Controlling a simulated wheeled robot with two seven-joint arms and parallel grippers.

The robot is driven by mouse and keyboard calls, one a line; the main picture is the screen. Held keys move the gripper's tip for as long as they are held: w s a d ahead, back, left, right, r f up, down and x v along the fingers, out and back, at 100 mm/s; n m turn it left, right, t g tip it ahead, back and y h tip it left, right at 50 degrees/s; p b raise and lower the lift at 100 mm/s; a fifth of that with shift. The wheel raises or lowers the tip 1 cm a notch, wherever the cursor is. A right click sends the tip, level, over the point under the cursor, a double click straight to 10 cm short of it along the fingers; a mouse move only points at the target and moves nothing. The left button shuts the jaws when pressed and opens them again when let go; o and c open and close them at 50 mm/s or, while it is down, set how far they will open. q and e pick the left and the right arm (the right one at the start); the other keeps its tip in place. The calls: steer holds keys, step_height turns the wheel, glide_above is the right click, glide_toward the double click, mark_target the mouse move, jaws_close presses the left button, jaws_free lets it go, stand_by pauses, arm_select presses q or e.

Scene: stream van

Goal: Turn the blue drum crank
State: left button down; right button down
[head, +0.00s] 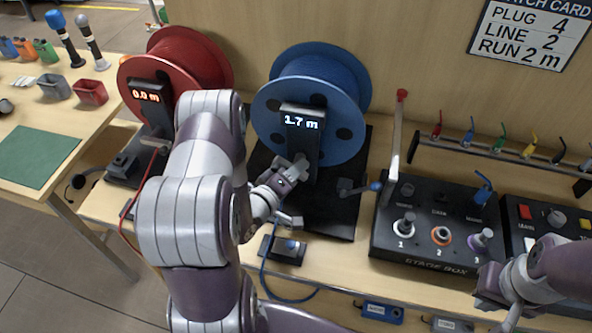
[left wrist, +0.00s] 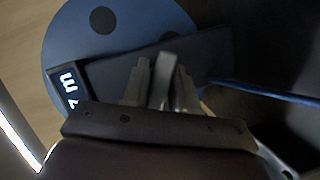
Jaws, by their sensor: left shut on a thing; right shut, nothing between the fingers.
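The blue drum (head: 266,106) stands on a black base plate at the table's back, its front post display (head: 301,122) reading 1.7 m. My left gripper (head: 292,176) is at the lower part of the post, in front of the drum. In the left wrist view, its fingers (left wrist: 161,82) are shut on a grey bar (left wrist: 166,68), which looks like the crank's handle. The rest of the crank is largely hidden by the gripper. The drum (left wrist: 63,38) also shows there. My right gripper (head: 506,296) is shut and empty at the lower right, in front of the stage box.
The red drum (head: 192,62), reading 0.0 m, stands left. A blue-tipped lever (head: 374,187) sits right of the post. The stage box (head: 425,252) and an upright red-topped lever (head: 397,135) stand further right. A blue cable (head: 264,272) loops at the front edge.

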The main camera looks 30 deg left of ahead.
arm_select(q)
steer(key=shift+n, duration=0.4)
stand_by(0.8)
steer(key=c, duration=1)
jaws_free()
steer(key=shift+c, duration=0.2)
steer(key=b+v, duration=0.1)
steer(key=v, duration=1.1)
steer(key=shift+s, duration=0.35)
steer(key=shift+a+f, duration=0.1)
steer(key=shift+f, duration=0.05)
